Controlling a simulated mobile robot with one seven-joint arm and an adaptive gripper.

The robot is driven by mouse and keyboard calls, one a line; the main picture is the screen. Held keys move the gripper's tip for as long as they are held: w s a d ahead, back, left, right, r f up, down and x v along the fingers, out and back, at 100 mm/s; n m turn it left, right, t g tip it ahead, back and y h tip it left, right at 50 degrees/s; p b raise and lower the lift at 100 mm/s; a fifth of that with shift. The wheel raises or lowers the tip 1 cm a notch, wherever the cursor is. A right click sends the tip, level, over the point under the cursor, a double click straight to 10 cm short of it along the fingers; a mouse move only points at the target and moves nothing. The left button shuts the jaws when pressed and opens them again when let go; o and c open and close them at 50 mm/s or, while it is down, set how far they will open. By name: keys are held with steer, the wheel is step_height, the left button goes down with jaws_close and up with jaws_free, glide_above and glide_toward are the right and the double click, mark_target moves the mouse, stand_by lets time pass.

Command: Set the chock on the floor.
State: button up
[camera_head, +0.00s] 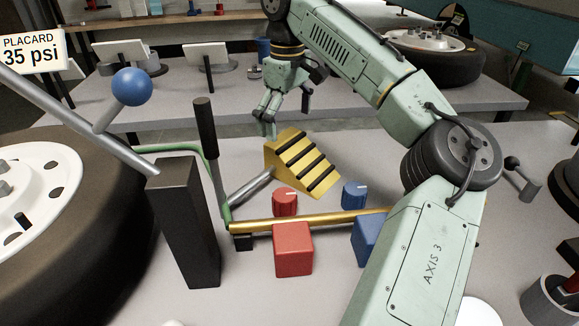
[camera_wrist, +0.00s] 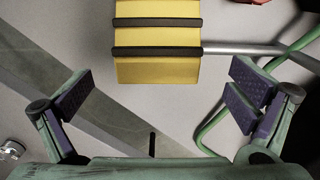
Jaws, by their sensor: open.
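A yellow wedge chock (camera_head: 302,162) with black strips across its slope sits on the grey bench top (camera_head: 460,180) in the head view. In the wrist view the chock (camera_wrist: 158,70) is at top centre, its upper part cut off by the frame. My gripper (camera_head: 268,118) is just beyond and left of the chock in the head view. In the wrist view its two fingers stand wide apart, with nothing between the fingertips (camera_wrist: 162,92).
A grey rod (camera_head: 249,187) lies beside the chock. Nearer are a brass bar (camera_head: 330,220), red block (camera_head: 293,250), blue block (camera_head: 366,238), red knob (camera_head: 285,203) and blue knob (camera_head: 354,194). A black post (camera_head: 186,225) and large wheel (camera_head: 100,250) crowd the left.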

mark_target(288, 139)
steer(key=f, duration=0.5)
steer(key=shift+w, duration=0.2)
steer(key=shift+c, duration=0.5)
steer(key=shift+r, duration=0.15)
steer(key=c, duration=1.8)
